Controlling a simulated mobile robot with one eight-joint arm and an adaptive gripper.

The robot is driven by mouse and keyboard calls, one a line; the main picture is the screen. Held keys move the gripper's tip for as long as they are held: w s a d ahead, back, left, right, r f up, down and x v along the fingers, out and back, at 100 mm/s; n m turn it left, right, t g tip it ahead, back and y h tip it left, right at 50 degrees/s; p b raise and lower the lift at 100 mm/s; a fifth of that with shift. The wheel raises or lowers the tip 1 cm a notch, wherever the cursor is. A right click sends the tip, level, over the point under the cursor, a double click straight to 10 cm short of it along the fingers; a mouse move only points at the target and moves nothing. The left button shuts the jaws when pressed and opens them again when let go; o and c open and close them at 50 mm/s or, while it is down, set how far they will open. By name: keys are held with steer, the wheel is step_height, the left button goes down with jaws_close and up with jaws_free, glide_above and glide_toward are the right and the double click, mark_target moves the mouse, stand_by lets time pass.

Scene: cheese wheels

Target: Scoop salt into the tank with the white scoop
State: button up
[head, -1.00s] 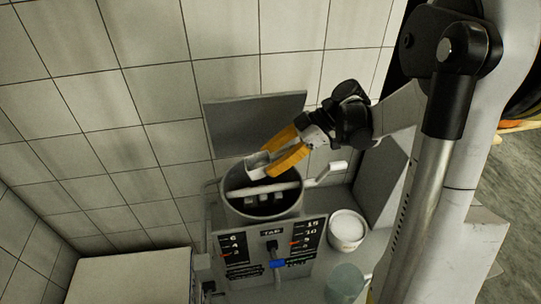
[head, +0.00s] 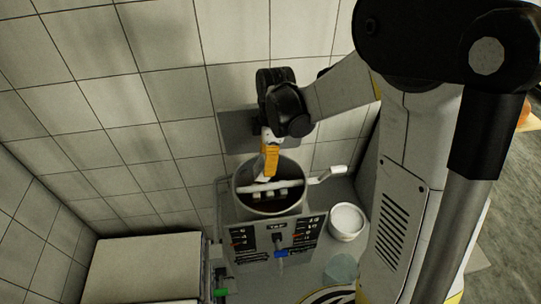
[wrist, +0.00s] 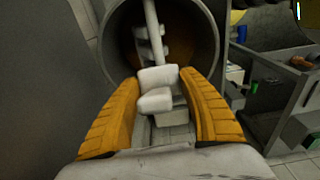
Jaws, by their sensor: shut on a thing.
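My gripper (head: 270,172) points down over the round steel tank (head: 298,176), its yellow fingertips at the back of the opening. I cannot tell whether the scoop holds any salt. A white container with white contents, perhaps the salt (head: 347,221), stands to the right of the tank.
A white stirrer bar (head: 262,186) with paddles crosses the tank, and its crank handle (head: 328,174) sticks out right. A labelled panel (head: 277,240) is on the front. A translucent cup (head: 341,268) stands front right. A tiled wall is behind.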

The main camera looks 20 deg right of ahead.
steer(key=shift+a+h, duration=0.35)
steer(key=shift+h, duration=0.35)
steer(key=shift+d+f, duration=0.1)
steer(key=shift+d, duration=0.1)
steer(key=y, duration=0.1)
steer(key=d+y+b, duration=0.1)
steer(key=shift+s+f+y, duration=0.1)
steer(key=shift+y, duration=0.2)
steer(key=y+b, duration=0.2)
steer(key=y, duration=0.1)
steer(key=shift+d+f+t, duration=0.2)
steer(key=shift+d+t, duration=0.15)
steer(key=shift+t, duration=0.05)
steer(key=shift+d+y+b, duration=0.3)
steer(key=shift+y+b, duration=0.4)
steer(key=shift+b, duration=0.4)
steer(key=y+b, duration=0.2)
steer(key=b, duration=0.1)
steer(key=d+t+y+b, duration=0.1)
steer(key=y+b, duration=0.1)
steer(key=b, duration=0.1)
steer(key=shift+s+f+y, duration=0.1)
steer(key=shift+s+y, duration=0.05)
steer(key=shift+y, duration=0.15)
steer(key=shift+a, duration=0.1)
